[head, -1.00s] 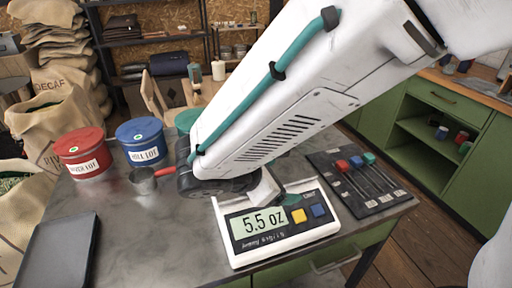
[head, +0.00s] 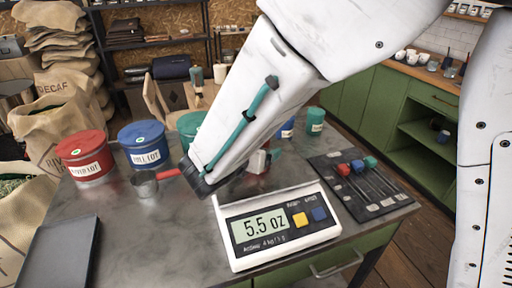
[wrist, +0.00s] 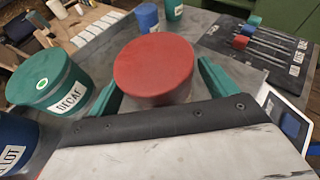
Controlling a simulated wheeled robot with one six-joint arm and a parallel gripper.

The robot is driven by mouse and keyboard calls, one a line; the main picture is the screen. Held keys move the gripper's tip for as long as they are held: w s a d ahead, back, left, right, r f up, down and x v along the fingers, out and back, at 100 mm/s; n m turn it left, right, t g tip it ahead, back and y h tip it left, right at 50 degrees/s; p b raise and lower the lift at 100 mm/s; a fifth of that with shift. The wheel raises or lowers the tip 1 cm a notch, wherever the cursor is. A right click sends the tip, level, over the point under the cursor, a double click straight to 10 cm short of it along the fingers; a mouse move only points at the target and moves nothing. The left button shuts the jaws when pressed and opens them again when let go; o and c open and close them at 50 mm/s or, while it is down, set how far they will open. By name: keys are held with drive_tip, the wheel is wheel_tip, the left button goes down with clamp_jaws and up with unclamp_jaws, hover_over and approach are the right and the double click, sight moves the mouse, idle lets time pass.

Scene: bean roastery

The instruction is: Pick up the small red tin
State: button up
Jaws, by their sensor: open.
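The small red tin (wrist: 155,70) stands upright on the grey table in the middle of the wrist view, its lid facing up. My gripper (wrist: 160,88) is open, with one teal finger on each side of the tin. I cannot tell whether the fingers touch it. The tin's lower front is hidden by my gripper's dark edge. In the head view my arm hides most of the tin, and my gripper (head: 264,160) shows behind the scale.
A scale (head: 283,222) reading 5.5 oz stands in front. A large red tin (head: 84,157), blue tin (head: 144,146) and green DECAF tin (wrist: 50,82) stand left. A small blue tin (wrist: 147,16) and small green tin (head: 315,121) stand behind. A dark tool mat (head: 375,198) lies right.

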drive_tip(key=shift+w, duration=0.1)
drive_tip(key=c, duration=1.2)
drive_tip(key=shift+c, duration=0.2)
